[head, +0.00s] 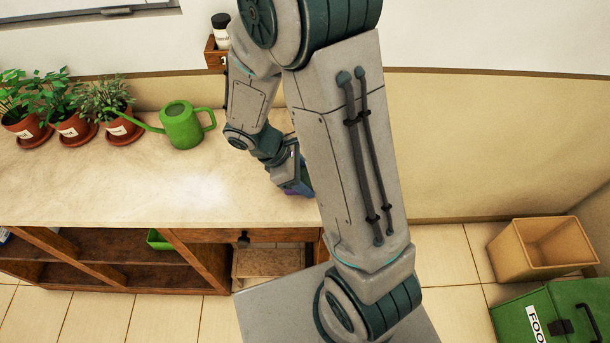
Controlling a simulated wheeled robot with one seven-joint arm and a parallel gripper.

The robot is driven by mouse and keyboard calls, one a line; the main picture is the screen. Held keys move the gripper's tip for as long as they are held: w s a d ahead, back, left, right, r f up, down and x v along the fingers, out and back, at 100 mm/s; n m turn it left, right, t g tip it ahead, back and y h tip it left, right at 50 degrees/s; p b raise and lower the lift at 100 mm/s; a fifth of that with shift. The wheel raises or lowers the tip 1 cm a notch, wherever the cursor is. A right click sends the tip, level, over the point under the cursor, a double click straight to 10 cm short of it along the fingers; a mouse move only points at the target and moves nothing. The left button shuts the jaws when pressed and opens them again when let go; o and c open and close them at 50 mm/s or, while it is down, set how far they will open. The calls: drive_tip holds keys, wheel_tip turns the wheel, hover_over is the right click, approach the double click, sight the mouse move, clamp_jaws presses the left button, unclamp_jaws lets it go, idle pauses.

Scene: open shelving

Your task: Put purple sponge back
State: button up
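My gripper (295,181) is over the right part of the pale countertop (215,190), partly hidden behind my own arm. A small purple patch, which looks like part of the purple sponge (301,191), shows at the gripper's end. Most of it is hidden, and I cannot tell whether the fingers are closed on it or whether it touches the counter.
Potted plants (72,125) and a green watering can (182,126) stand on the counter's left. A small wooden wall shelf (215,55) holds a jar (221,30). Open shelves (90,262) are below. A cardboard box (540,248) and green food bin (555,315) stand right.

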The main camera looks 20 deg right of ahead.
drive_tip(key=shift+o, duration=1.4)
drive_tip(key=shift+r, duration=0.2)
drive_tip(key=v, duration=1.2)
drive_tip(key=s+d+r+m+t+y, duration=0.5)
drive_tip(key=s+r+m, duration=0.3)
drive_tip(key=m, duration=0.6)
drive_tip(key=shift+s+d+y+p, duration=0.3)
drive_tip(key=shift+s+d+y, duration=0.15)
drive_tip(key=shift+s+y, duration=0.25)
